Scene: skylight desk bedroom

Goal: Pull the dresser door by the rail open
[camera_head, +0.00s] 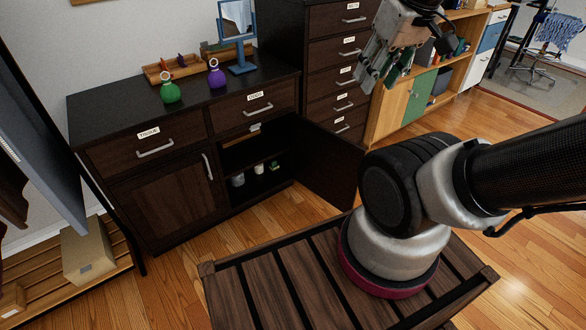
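The dark wooden dresser (97,112) stands against the wall at left. Its left door (168,203), on the side towards the dark rack, is shut, with a vertical silver handle (208,167) near its right edge. Its right door (325,165) stands wide open, swung out to the right, and shows shelves with small items inside. Two labelled drawers above the doors are shut. My gripper (377,82) is raised at the top of the view, in front of the tall drawer unit and well to the right of the left door. Its fingers look apart and empty.
Green (170,92) and purple (217,78) bottles and a blue-framed mirror (237,22) stand on the dresser. A rack with a slatted shelf and a cardboard box (88,254) stands at left. Wooden floor (182,280) is clear before the left door.

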